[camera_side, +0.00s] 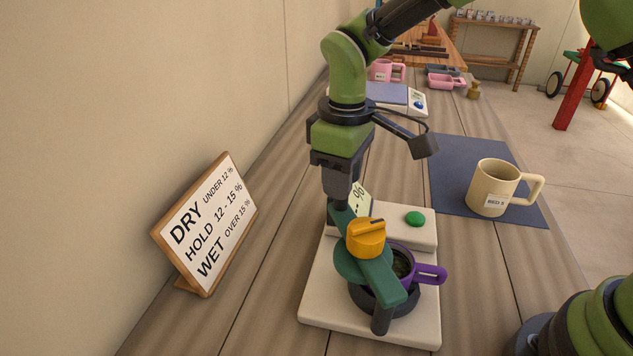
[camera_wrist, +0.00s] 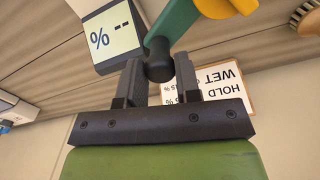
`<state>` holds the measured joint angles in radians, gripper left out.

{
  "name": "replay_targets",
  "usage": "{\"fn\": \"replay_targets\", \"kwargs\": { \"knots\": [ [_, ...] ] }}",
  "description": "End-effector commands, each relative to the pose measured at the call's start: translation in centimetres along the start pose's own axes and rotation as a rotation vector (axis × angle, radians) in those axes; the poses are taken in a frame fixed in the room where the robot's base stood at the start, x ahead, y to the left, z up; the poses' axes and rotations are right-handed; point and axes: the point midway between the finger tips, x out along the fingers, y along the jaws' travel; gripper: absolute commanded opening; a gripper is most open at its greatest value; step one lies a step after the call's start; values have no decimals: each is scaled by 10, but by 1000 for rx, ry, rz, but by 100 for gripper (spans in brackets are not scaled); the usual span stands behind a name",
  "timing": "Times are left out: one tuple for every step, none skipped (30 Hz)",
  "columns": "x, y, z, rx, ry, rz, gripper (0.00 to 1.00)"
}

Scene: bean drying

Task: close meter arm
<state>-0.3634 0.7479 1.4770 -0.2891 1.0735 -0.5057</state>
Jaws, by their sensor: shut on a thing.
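The moisture meter has a cream base (camera_side: 320,300) and a green swing arm (camera_side: 378,280) with an orange knob (camera_side: 366,240) on top. The arm slants across the picture, partly over a purple cup (camera_side: 430,272) in a dark ring on the base. My gripper (camera_side: 340,195) is at the arm's far end. In the wrist view my gripper (camera_wrist: 158,78) is shut on the dark round handle (camera_wrist: 159,58) at the end of the green arm (camera_wrist: 172,24). The meter's display (camera_wrist: 110,35) reads "% --". The cup's inside is partly hidden by the arm.
A green button (camera_side: 415,218) is on the meter's back block. A cream mug (camera_side: 492,190) stands on a dark blue mat (camera_side: 450,160) to the right. A DRY/HOLD/WET sign (camera_side: 207,222) stands left. A scale (camera_side: 387,93) and pink mug (camera_side: 381,70) are behind.

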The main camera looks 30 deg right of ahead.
Motion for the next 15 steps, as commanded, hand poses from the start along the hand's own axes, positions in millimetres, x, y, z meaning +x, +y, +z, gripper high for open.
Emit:
{"fn": "replay_targets", "kwargs": {
  "knots": [
    [-1,6,5,45,2,1,0],
    [-1,8,8,75,2,1,0],
    [-1,12,13,112,2,1,0],
    [-1,14,16,140,3,1,0],
    [-2,17,19,168,2,0,0],
    [-1,20,24,203,2,0,0],
    [-1,22,27,230,2,0,0],
    [-1,24,30,256,2,0,0],
    [-1,26,34,289,3,1,0],
    [-1,28,38,313,2,1,0],
    [-1,29,41,336,3,1,0],
    [-1,31,45,366,4,1,0],
    [-1,32,48,388,2,0,0],
    [-1,33,50,408,3,0,0],
    [-1,35,54,432,3,0,0]
  ]
}}
